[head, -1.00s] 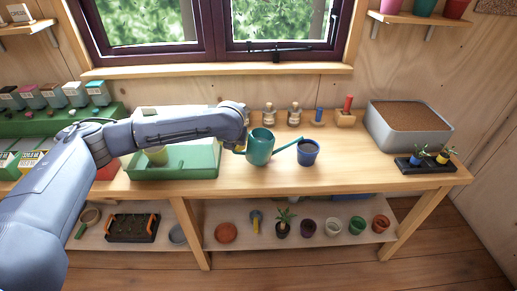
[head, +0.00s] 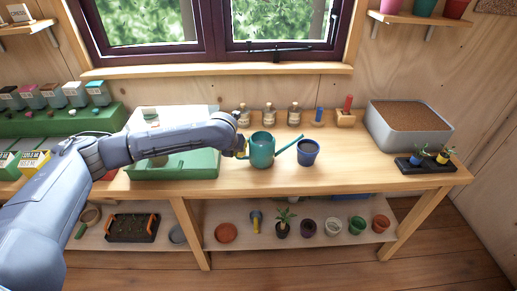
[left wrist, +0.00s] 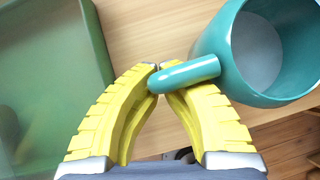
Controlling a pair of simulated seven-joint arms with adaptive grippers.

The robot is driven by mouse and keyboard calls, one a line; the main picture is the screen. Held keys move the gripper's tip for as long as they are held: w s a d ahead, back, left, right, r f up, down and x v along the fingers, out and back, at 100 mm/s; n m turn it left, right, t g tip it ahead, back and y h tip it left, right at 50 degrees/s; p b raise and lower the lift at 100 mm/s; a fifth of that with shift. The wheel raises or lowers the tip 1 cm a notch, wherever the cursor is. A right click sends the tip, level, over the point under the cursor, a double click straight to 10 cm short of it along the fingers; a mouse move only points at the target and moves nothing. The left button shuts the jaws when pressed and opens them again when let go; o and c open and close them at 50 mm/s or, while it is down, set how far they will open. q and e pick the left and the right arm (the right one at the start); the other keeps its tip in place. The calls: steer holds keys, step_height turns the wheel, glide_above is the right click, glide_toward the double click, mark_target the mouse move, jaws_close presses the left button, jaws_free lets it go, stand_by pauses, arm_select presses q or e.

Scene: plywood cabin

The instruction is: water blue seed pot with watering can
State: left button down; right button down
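The teal watering can (head: 262,151) stands upright on or just above the bench, its spout pointing right to the rim of the blue seed pot (head: 308,155). The pot stands upright on the bench and holds dark soil. My left gripper (head: 243,149) is at the can's left side. In the left wrist view, its yellow fingers (left wrist: 159,72) are closed around the can's handle (left wrist: 188,73), tips close together. The can's open top (left wrist: 262,48) is at the upper right there. My right gripper is not in view.
A green tray (head: 195,168) is left of the can, partly under my arm. Several small bottles (head: 269,115) stand behind. A grey soil bin (head: 408,127) and a black tray with two small pots (head: 430,167) are on the right. The bench front right of the blue pot is clear.

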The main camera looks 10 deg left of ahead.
arm_select(q)
steer(key=shift+w+r, duration=0.1)
steer(key=shift+r, duration=0.15)
steer(key=shift+r, duration=1.85)
